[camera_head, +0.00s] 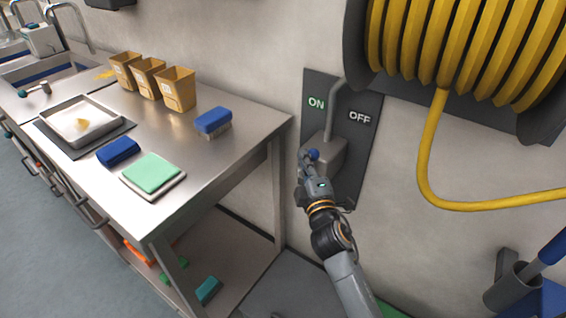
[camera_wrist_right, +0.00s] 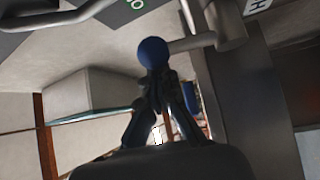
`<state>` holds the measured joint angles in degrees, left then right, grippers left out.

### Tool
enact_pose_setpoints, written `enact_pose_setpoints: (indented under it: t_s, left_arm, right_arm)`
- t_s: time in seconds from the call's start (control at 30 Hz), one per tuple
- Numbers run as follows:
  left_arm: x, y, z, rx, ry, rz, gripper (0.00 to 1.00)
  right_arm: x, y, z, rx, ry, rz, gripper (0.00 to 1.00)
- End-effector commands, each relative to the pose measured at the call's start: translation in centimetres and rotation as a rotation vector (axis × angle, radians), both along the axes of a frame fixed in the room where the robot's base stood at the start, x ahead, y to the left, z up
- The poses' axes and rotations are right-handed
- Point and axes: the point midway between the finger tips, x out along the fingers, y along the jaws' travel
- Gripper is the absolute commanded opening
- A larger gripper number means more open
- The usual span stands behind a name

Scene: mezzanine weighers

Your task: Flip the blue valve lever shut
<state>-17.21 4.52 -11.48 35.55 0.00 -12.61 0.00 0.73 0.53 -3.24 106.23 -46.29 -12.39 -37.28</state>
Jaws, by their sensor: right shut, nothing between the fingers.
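The valve lever ends in a blue ball knob (camera_head: 313,154) in the head view. A grey valve body (camera_head: 329,160) sits on a dark wall panel (camera_head: 353,150), marked ON at left and OFF at right. The knob lies at the left, on the ON side, below that word. In the right wrist view the knob (camera_wrist_right: 153,53) is on a grey rod (camera_wrist_right: 185,45) that runs right to a pipe. My right gripper (camera_head: 307,157) is shut and empty at the knob. Its fingertips (camera_wrist_right: 158,82) overlap the knob's lower edge; I cannot tell whether they touch. My left gripper is not in view.
A grey holder (camera_head: 512,287) stands lower right.

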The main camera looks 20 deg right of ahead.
Motion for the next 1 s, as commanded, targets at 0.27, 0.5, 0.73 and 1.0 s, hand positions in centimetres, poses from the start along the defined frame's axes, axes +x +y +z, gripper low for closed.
enact_pose_setpoints:
  t_s: [0.27,0.5,0.73,1.0]
  left_arm:
    - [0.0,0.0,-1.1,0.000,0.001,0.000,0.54]
    - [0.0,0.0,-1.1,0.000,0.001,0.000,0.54]
    - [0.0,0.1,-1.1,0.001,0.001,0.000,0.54]
    - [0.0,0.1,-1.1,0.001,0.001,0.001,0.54]
  right_arm:
    - [-1.1,-0.9,-0.4,0.005,-0.008,-0.001,0.00]
    - [-1.8,-1.4,-0.7,0.006,-0.007,-0.001,0.00]
    - [-2.1,-1.7,-0.9,0.006,-0.008,-0.001,0.00]
    - [-2.2,-1.8,-1.0,0.007,-0.007,-0.002,0.00]
